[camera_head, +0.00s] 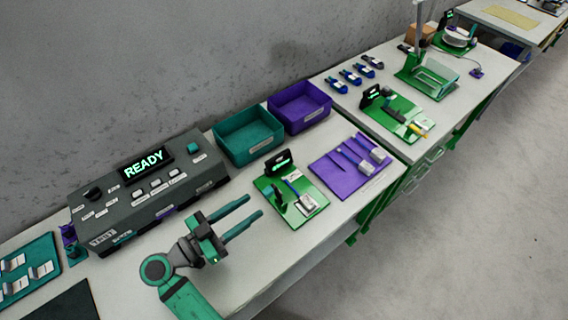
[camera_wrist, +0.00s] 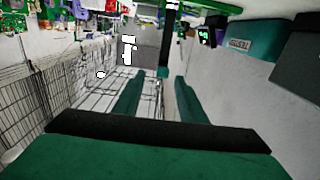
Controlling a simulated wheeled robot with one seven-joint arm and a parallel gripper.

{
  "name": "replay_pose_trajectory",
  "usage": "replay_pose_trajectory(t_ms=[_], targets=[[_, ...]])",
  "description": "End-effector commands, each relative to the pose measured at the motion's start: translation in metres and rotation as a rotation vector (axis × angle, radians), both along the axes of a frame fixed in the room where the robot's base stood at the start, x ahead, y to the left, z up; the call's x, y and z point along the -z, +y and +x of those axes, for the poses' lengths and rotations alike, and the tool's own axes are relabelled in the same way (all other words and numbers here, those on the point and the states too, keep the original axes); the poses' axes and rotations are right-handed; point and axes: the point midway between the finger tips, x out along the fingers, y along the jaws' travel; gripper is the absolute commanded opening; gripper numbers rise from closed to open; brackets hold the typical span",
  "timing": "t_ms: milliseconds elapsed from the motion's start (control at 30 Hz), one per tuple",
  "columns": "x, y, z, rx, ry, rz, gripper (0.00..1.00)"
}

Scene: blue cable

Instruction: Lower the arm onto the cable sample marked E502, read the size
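A green base plate (camera_head: 313,211) with a small upright display (camera_head: 279,162) stands on the near bench. A thin blue cable piece (camera_head: 292,187) and a pale block (camera_head: 307,203) are on it, beside a dark upright part (camera_head: 278,197). The label E502 is not legible on anything. My gripper (camera_head: 254,206) is open and empty, left of this plate and above the bench. In the wrist view its two teal fingers (camera_wrist: 157,82) are spread apart with nothing between them.
A grey console (camera_head: 150,185) reading READY stands behind my gripper. Teal (camera_head: 247,138) and purple (camera_head: 300,105) bins stand at the wall. A purple tray (camera_head: 331,175) holds several pieces. A second green plate (camera_head: 413,108) stands farther right. The bench front is clear.

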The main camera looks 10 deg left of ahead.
Motion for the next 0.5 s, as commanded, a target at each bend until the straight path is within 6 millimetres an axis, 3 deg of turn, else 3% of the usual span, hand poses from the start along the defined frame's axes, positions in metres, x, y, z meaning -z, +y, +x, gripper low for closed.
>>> replay_pose_trajectory(t_ms=[233, 500], targets=[[-0.002, -0.007, 0.010, 0.005, -0.009, 0.005, 0.38], [-0.002, -0.036, 0.047, 0.005, -0.009, 0.006, 0.38]])
